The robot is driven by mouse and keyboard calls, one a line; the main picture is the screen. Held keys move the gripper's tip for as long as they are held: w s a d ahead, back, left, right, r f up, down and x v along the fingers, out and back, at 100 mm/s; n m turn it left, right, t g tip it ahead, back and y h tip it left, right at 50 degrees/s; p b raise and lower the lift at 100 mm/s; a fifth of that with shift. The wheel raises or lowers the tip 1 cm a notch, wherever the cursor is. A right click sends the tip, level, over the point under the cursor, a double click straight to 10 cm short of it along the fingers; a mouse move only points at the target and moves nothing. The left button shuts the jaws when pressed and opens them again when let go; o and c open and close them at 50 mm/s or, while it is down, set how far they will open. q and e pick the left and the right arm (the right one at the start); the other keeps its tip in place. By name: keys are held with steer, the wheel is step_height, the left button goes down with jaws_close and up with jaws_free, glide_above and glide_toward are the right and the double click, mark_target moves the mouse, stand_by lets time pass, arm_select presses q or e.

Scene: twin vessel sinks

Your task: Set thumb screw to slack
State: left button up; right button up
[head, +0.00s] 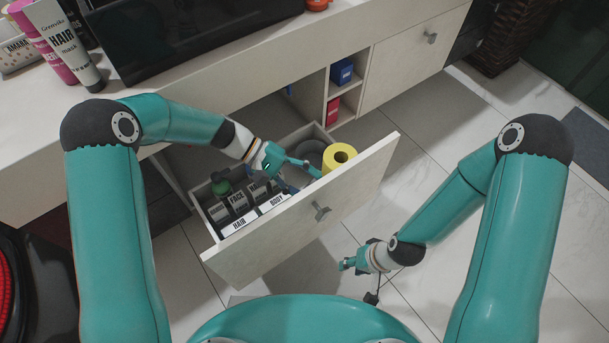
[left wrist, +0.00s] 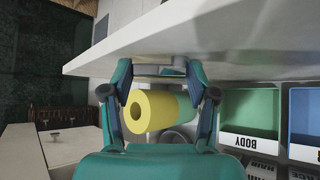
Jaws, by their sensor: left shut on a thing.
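My left gripper (head: 305,178) reaches down into the open drawer, close to the inner side of its front panel. In the left wrist view, the left gripper (left wrist: 160,72) has its two fingers set wide apart, with a small pale grey piece (left wrist: 160,70) between the tips against the panel. This piece appears to be the thumb screw; its shape and setting are mostly hidden. My right gripper (head: 355,264) hangs over the floor at the right of the drawer, apart from everything; its jaw opening is too small to judge.
The drawer front (head: 310,205) slants across the middle. A yellow roll (head: 340,157) stands at the drawer's right end, near the left fingers.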

stand_by(0.3)
arm_select(q)
steer(key=o, duration=1.1)
steer(key=shift+o, duration=0.2)
steer(key=v, duration=0.7)
steer(key=shift+w+r, duration=0.15)
steer(key=shift+w, duration=0.05)
